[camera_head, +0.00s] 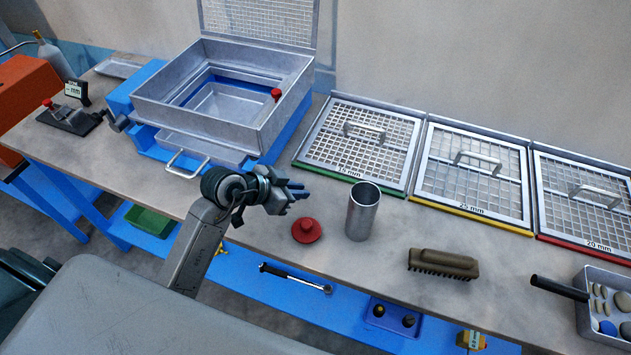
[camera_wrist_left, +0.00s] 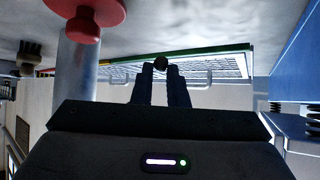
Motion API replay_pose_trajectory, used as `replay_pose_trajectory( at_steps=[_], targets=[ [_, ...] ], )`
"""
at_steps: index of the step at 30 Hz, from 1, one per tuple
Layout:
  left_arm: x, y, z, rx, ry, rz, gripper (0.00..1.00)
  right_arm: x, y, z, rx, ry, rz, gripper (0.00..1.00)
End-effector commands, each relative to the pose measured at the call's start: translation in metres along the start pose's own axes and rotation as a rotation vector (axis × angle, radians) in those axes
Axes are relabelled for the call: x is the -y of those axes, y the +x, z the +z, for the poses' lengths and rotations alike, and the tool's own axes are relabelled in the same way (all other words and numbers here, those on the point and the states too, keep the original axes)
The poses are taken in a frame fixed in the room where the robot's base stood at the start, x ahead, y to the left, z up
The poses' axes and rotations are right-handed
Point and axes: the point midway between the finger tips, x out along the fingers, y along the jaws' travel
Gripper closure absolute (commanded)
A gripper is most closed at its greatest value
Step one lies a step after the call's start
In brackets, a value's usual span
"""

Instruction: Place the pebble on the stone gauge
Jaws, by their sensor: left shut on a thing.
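My left gripper (camera_head: 297,191) is held above the front of the bench, left of the steel cylinder. In the left wrist view its two fingers (camera_wrist_left: 161,72) are closed on a small dark round pebble (camera_wrist_left: 160,63) at their tips. In the head view the pebble cannot be made out among the fingers. The stone gauge, apparently the black device with a small display (camera_head: 73,90) and a black base (camera_head: 70,121), stands at the far left of the bench, well away from the gripper. My right gripper is not in view.
A red knobbed lid (camera_head: 307,230) and steel cylinder (camera_head: 362,212) stand close right of the gripper. A sieve shaker box (camera_head: 222,95) lies between gripper and gauge. Framed screens (camera_head: 357,145), a brush (camera_head: 443,263) and a tray of pebbles (camera_head: 588,318) are to the right.

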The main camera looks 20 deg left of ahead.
Motion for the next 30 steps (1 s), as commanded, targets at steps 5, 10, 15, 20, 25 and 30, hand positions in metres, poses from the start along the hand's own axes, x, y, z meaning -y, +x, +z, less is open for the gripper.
replay_pose_trajectory(
  at_steps=[5, 10, 15, 20, 25, 30],
  targets=[
    [0.009, 0.033, -0.026, -0.002, -0.002, 0.003, 1.00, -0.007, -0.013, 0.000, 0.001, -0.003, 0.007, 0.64],
    [0.014, 0.049, -0.033, 0.000, 0.000, 0.002, 1.00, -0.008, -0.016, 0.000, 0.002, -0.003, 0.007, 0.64],
    [0.014, 0.060, -0.020, 0.004, -0.002, 0.003, 1.00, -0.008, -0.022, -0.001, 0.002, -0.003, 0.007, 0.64],
    [0.015, 0.071, -0.006, 0.003, -0.001, 0.002, 1.00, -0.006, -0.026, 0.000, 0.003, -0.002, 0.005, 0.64],
    [0.015, 0.073, -0.005, 0.000, 0.001, 0.001, 1.00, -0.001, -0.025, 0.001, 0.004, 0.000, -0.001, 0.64],
    [0.015, 0.073, -0.004, 0.001, 0.001, 0.001, 1.00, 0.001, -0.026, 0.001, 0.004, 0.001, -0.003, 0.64]
  ],
)
